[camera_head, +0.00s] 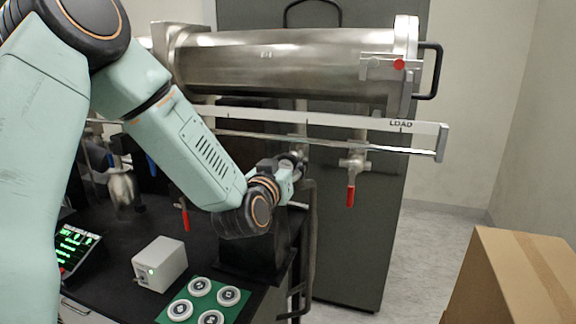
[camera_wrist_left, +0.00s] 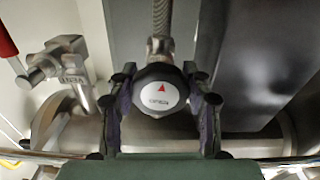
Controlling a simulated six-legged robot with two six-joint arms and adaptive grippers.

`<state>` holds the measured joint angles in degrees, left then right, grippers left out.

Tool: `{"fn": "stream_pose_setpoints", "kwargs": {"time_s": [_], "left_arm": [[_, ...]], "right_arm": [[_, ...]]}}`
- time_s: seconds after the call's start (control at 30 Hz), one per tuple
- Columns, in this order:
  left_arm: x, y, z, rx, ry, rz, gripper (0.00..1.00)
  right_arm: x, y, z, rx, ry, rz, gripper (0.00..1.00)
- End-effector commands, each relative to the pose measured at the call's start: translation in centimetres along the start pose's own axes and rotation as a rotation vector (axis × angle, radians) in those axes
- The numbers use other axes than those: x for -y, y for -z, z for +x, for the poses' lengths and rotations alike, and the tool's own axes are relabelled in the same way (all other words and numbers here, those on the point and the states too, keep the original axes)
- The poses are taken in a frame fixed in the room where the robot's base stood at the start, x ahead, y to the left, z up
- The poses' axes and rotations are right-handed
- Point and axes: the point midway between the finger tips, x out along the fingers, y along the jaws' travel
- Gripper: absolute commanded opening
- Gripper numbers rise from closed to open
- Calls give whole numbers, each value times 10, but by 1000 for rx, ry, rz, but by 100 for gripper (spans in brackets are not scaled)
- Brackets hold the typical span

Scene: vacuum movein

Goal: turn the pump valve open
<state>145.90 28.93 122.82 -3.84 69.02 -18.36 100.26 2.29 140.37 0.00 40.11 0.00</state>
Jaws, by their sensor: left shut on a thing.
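The pump valve knob (camera_wrist_left: 160,92) is black and round, with a white face, a red triangle pointing up and small print too blurred to read. In the left wrist view it sits between the two fingers of my left gripper (camera_wrist_left: 163,100), which is shut on it from both sides. In the head view my left gripper (camera_head: 291,172) is below the long steel chamber (camera_head: 290,62). The knob is mostly hidden there by the gripper and wrist. A braided hose (camera_wrist_left: 161,18) runs up from behind the knob. My right gripper is in neither view.
A valve with a red handle (camera_head: 350,195) hangs right of my gripper; another red handle (camera_head: 185,218) hangs left. The LOAD rail (camera_head: 310,124) runs just above. A white box (camera_head: 160,264) and a green mat (camera_head: 247,297) lie below. A carton (camera_head: 515,280) stands at right.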

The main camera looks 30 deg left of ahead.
Motion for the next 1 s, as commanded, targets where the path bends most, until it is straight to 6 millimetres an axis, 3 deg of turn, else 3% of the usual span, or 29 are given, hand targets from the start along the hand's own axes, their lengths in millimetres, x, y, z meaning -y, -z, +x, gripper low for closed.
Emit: {"fn": "stream_pose_setpoints", "kwargs": {"time_s": [0.27,0.6,0.9,0.93,1.0], "left_arm": [[1,0,0,-1,4,-2,17],[1,-1,0,-1,4,-135,17],[1,0,0,0,4,-146,17],[1,0,0,0,4,-146,51],[1,0,0,0,4,-146,57]], "right_arm": [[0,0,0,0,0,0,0],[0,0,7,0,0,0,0],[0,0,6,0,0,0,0],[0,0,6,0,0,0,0],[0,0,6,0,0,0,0]]}}
